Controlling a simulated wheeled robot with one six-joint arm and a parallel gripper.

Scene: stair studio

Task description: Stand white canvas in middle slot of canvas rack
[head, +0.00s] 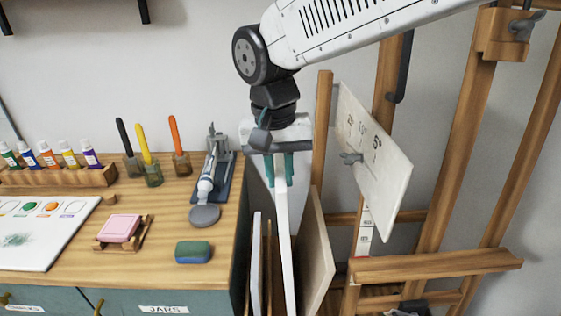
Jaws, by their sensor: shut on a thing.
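My gripper (281,168) points down with teal fingers shut on the top edge of the white canvas (285,240). The canvas hangs upright, seen nearly edge-on, to the right of the worktable. It is between a thin white panel (257,265) on its left and a beige panel (318,255) on its right. Thin wooden uprights of the canvas rack (268,265) show between the left panel and the canvas. The rack's base and the canvas's lower end are cut off by the frame, so I cannot tell whether the canvas is seated.
A wooden easel (462,150) holding a tilted pale board (375,160) stands close on the right. The worktable (160,205) on the left carries paint tubes (47,158), brushes in jars (150,172), a sponge (193,252) and a pink block (119,228).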

